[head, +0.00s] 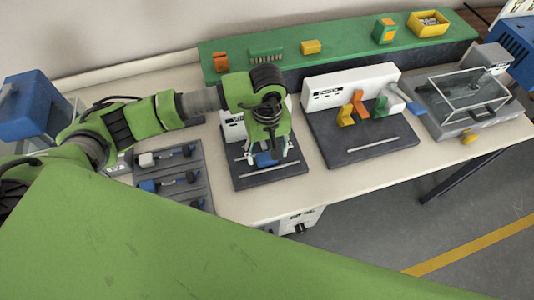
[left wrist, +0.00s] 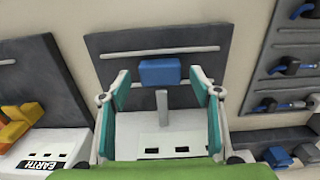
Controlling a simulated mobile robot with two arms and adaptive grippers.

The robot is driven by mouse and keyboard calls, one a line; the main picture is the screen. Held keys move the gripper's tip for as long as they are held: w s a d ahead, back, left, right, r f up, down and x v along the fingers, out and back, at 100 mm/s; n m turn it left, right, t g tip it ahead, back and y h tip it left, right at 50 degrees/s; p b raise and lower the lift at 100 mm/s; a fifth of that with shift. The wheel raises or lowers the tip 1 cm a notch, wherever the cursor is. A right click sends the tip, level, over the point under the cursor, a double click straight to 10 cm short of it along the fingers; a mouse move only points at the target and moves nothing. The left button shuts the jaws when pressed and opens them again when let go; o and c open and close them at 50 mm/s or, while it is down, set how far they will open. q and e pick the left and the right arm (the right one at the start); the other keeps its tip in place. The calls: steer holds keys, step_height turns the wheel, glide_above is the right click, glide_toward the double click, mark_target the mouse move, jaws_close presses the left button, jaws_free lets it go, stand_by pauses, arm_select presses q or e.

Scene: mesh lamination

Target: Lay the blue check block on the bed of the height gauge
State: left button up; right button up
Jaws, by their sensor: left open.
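The blue check block (left wrist: 160,72) lies on the dark bed of the height gauge (left wrist: 215,42), close to the pale bar across it. In the head view the block (head: 265,160) shows under my left gripper (head: 267,156), partly hidden by it. In the left wrist view the teal fingers of my left gripper (left wrist: 159,80) are spread apart, one on each side of the block, with a gap on both sides. The gauge's white upright part is partly hidden behind my left gripper in the head view. My right gripper is not in view.
Left of the gauge is a dark tray (head: 204,186) with several blue and grey tools. Right of it stands another dark-bed station (head: 385,152) with orange, yellow and green pieces, then a clear-lidded box (head: 473,92). A green shelf (head: 345,43) runs along the back.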

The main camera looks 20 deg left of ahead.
mark_target(267, 157)
arm_select(q)
step_height(267, 157, up, 11)
steer(key=b, duration=0.2)
steer(key=shift+f+b, duration=0.2)
steer(key=shift+b, duration=0.2)
steer(key=shift+f, duration=0.1)
